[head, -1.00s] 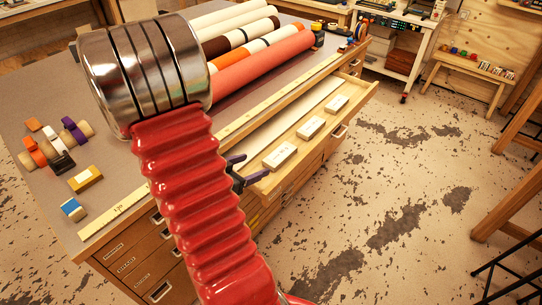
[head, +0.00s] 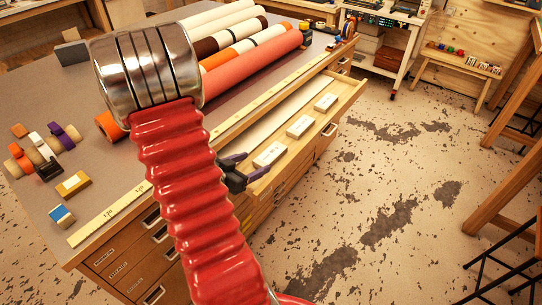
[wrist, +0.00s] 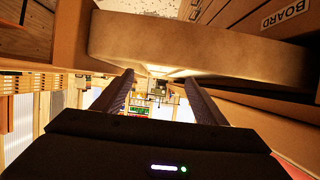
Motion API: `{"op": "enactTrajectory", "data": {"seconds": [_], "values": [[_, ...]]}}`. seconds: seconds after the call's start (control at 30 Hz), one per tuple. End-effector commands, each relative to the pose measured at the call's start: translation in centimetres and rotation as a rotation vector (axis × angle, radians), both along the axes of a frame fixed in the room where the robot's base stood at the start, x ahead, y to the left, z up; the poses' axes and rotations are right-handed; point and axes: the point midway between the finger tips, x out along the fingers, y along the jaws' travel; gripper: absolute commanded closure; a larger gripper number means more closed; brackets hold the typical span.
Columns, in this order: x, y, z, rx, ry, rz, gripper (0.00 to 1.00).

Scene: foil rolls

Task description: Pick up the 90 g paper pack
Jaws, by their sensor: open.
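Three white paper packs lie in a row in the open wooden drawer: a near one (head: 270,153), a middle one (head: 300,126) and a far one (head: 325,102). Their print is too small to read, so I cannot tell which is 90 g. My gripper (head: 248,164), with dark purple fingers, is open at the near end of the drawer, close to the near pack's left end. I cannot tell whether the fingers straddle it. In the wrist view my gripper (wrist: 159,78) shows its fingers apart, with a blurred tan surface (wrist: 200,40) close above; no pack is clearly recognisable there.
The drawer front (head: 335,120) runs along the packs' right side. The grey worktop (head: 105,85) of the cabinet carries long rolls (head: 255,60), a ruler strip (head: 105,215) and small tape rolls. The floor (head: 400,190) to the right is open.

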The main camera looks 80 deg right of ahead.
Motion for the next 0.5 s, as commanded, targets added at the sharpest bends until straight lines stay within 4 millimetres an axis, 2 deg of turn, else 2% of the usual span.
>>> {"op": "enactTrajectory", "data": {"seconds": [0.23, 0.5], "values": [[-1.3, -2.5, -1.2, 0.000, 0.001, -0.003, 0.34], [-1.5, -3.1, -1.4, 0.000, 0.000, -0.001, 0.34]]}}
